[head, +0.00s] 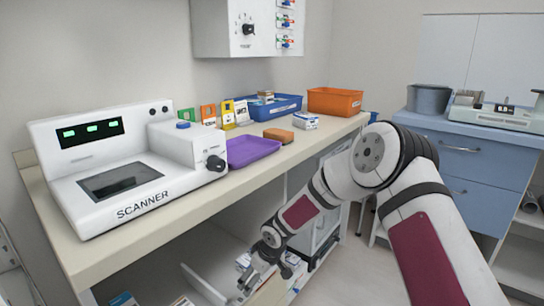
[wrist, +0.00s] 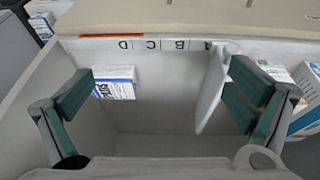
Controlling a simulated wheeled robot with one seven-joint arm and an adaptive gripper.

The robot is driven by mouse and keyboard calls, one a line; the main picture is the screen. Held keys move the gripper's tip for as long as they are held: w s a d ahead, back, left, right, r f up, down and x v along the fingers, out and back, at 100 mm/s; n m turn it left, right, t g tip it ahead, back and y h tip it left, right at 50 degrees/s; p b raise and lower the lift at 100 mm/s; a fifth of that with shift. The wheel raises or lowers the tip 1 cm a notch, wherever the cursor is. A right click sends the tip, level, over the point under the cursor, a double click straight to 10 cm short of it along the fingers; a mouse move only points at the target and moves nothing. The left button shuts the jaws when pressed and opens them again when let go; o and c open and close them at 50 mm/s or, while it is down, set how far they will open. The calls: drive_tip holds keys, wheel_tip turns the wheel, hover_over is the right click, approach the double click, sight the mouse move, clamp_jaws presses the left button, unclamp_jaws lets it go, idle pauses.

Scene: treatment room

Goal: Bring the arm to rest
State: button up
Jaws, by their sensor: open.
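My gripper (head: 258,275) hangs low in front of the counter, at the end of my extended arm, over an open compartmented drawer (head: 204,284). In the wrist view my gripper (wrist: 160,88) is open, with its two green-padded fingers wide apart and nothing held between them. A white divider (wrist: 212,90) stands close beside the right finger. A white and blue box (wrist: 115,82) lies in the drawer next to the left finger; whether they touch is unclear.
The counter (head: 225,185) runs above the drawer, carrying a scanner (head: 125,170), a purple tray (head: 252,150), an orange bin (head: 335,101) and a blue bin (head: 285,106). More boxes (wrist: 308,85) lie right of the divider. A blue cabinet (head: 470,165) stands at right; some floor is clear.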

drive_tip(key=s+d+r+m+h, duration=0.1)
drive_tip(key=s+d+r+h, duration=0.1)
drive_tip(key=s+d+r, duration=0.55)
drive_tip(key=s+d+r+m+h, duration=0.15)
drive_tip(key=d+r, duration=0.35)
drive_tip(key=r, duration=0.5)
drive_tip(key=s+d+r+m+h, duration=0.2)
drive_tip(key=s+d+r, duration=0.35)
drive_tip(key=r, duration=0.35)
drive_tip(key=s+d+r+m+g, duration=0.1)
drive_tip(key=s+d+r+m, duration=0.2)
drive_tip(key=s, duration=0.5)
drive_tip(key=s+d+r+g, duration=0.1)
drive_tip(key=s+d+r, duration=0.25)
drive_tip(key=s, duration=0.45)
drive_tip(key=s+a+m+y, duration=0.2)
drive_tip(key=s+m+y, duration=0.1)
drive_tip(key=s, duration=1.4)
wheel_tip(320, 180, up, 29)
drive_tip(key=d+t+p, duration=0.1)
drive_tip(key=t+p, duration=0.2)
drive_tip(key=p, duration=2.4)
drive_tip(key=shift+w, duration=0.2)
